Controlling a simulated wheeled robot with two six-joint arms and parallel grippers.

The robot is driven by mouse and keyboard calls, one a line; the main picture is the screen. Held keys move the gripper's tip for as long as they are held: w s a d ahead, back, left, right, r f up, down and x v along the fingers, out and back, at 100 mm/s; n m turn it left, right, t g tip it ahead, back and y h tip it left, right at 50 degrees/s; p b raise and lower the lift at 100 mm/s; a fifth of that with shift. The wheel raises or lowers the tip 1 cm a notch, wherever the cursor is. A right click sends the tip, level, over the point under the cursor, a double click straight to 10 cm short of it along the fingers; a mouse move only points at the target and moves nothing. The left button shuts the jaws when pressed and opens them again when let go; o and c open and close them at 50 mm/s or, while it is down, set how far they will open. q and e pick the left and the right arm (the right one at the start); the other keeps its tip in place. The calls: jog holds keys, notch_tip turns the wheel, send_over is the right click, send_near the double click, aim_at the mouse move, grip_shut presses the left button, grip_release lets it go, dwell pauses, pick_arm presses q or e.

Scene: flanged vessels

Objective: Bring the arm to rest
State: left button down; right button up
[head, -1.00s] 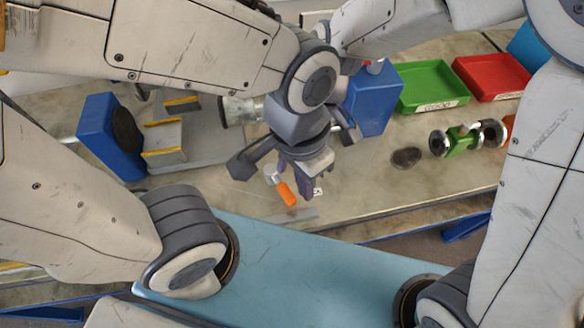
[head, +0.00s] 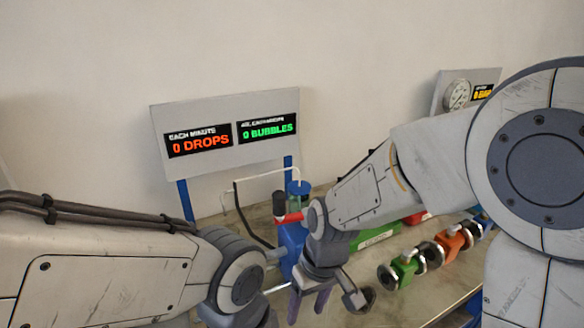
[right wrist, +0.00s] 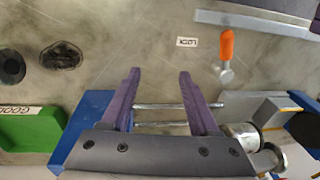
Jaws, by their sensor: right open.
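My right gripper (head: 308,310) hangs in the lower middle of the head view, with purple fingers pointing down over the bench. In the right wrist view the same gripper (right wrist: 158,74) has its fingers apart, with nothing held between them. Behind the fingers, metal rods (right wrist: 165,106) run beside a blue block (right wrist: 88,108). My left arm comes in from the left of the head view; its gripper is not visible.
An orange-handled tool (right wrist: 227,45) and a small label (right wrist: 187,42) lie on the bench. A green tray (right wrist: 30,128) is at the left. A display board (head: 228,132) rises behind.

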jog(key=d+m+t+h, duration=0.25)
jog(key=d+m, duration=0.25)
jog(key=d, duration=1.1)
jog(key=s+a+r+n+g+y, duration=0.1)
jog(key=s+a+r+n, duration=0.1)
jog(key=s+a, duration=0.5)
jog(key=s+a+r+n+g+y, duration=0.1)
jog(key=s+a+r+n, duration=0.2)
jog(key=s+a+n, duration=0.2)
jog(key=shift+s+a, duration=0.85)
jog(key=shift+g, duration=0.25)
dwell(0.4)
